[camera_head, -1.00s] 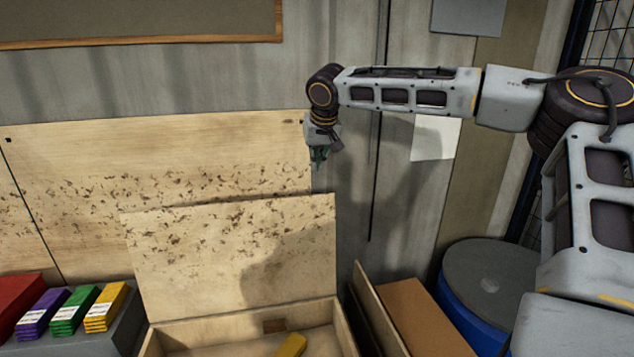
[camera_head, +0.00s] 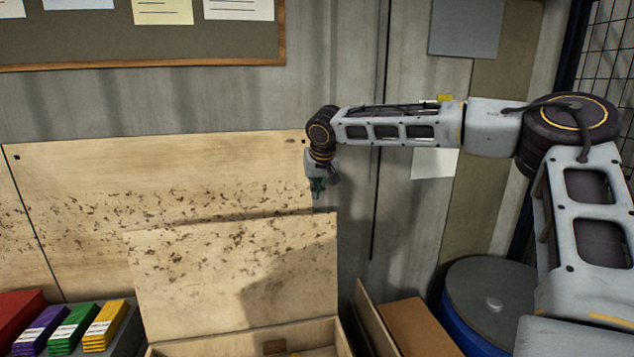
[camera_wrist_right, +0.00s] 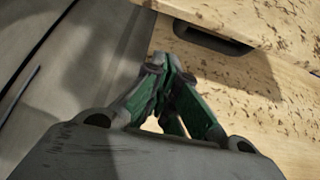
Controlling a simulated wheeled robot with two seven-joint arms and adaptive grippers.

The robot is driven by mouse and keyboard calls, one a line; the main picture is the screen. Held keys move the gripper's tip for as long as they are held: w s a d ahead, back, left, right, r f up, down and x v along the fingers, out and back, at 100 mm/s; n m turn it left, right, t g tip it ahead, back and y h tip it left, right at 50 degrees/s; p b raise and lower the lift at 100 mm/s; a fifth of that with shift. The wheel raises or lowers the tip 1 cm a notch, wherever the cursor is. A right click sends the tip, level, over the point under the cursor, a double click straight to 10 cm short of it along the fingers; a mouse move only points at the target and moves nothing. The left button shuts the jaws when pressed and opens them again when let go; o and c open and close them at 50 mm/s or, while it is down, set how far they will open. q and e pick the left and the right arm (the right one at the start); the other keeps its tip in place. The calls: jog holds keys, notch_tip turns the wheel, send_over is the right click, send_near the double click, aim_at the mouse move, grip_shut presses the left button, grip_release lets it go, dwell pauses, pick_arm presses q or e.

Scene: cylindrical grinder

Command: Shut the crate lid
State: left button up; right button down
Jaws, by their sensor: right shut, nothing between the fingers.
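The wooden crate (camera_head: 328,337) is at the bottom middle of the head view, mostly cut off by the frame. Its speckled plywood lid (camera_head: 200,275) stands open, raised at the back of the crate. My right gripper (camera_head: 318,190) points down just above the lid's upper right corner, apparently apart from it. In the right wrist view my right gripper (camera_wrist_right: 163,68) has its green fingers shut and empty. Speckled wood with a dark slot (camera_wrist_right: 212,38) lies beyond the fingertips there. My left gripper is not in view.
A large wooden panel (camera_head: 150,165) leans on the wall behind the lid. Purple, green and yellow packs (camera_head: 104,325) sit left of the crate. A cardboard box (camera_head: 420,328) and a blue drum with a grey lid (camera_head: 490,290) stand to the right.

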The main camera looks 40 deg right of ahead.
jog(key=shift+s+a+f+p, duration=0.1)
jog(key=shift+s+f+p, duration=0.15)
jog(key=shift+f+p, duration=0.6)
jog(key=shift+s+a+f+p, duration=0.1)
jog(key=shift+s+f+p, duration=0.2)
jog(key=shift+f, duration=0.9)
jog(key=shift+s+d, duration=0.1)
